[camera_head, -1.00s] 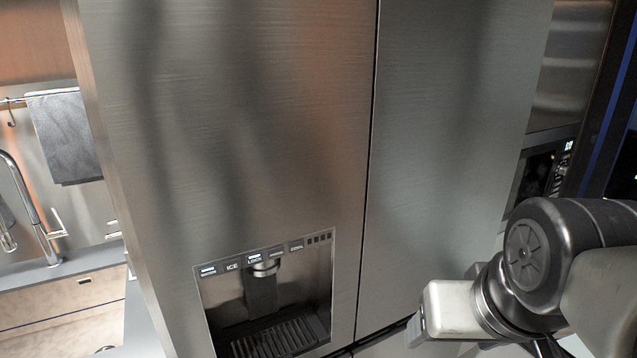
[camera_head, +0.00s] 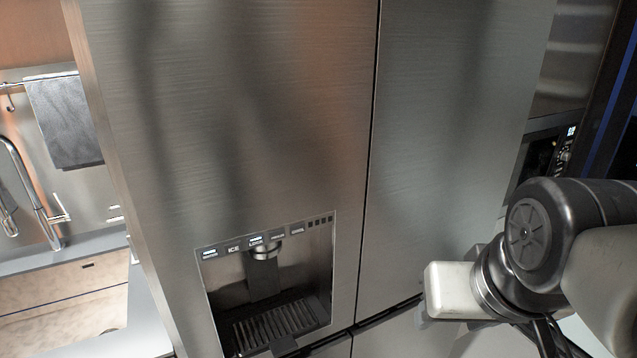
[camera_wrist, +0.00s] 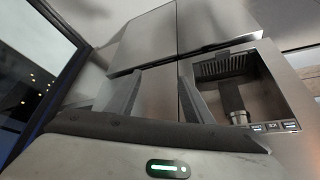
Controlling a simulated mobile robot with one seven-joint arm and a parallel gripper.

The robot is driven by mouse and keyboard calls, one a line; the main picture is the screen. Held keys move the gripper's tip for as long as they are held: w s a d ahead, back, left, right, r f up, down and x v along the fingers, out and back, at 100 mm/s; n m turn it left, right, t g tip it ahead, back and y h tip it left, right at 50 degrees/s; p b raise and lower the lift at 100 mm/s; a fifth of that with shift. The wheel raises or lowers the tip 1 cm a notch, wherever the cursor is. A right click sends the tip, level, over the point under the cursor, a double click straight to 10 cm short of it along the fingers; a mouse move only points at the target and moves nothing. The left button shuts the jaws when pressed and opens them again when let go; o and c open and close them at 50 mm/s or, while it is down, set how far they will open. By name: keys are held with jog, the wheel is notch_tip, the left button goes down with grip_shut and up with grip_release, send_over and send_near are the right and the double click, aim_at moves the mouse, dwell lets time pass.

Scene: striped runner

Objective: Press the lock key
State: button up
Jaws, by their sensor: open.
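The lock key (camera_head: 256,240) seems to be the lit third key on the dispenser's key strip; its small label is hard to read. The strip runs along the top of the dark dispenser recess (camera_head: 262,285) in the fridge's left door. In the wrist view the picture is turned over, and part of the strip (camera_wrist: 272,127) shows at the lower right; I cannot tell there which key is which. My gripper (camera_wrist: 160,88) is open and empty, its two fingers apart. In the head view its pale hand body (camera_head: 452,290) is right of the dispenser, clear of the keys.
The tall steel fridge door (camera_head: 270,120) fills the middle. A sink (camera_head: 65,300), a tap (camera_head: 30,190) and a hanging grey towel (camera_head: 65,122) are at the left. A dark appliance with a lit display (camera_head: 545,155) is at the right, behind my arm.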

grip_shut()
dwell(1.4)
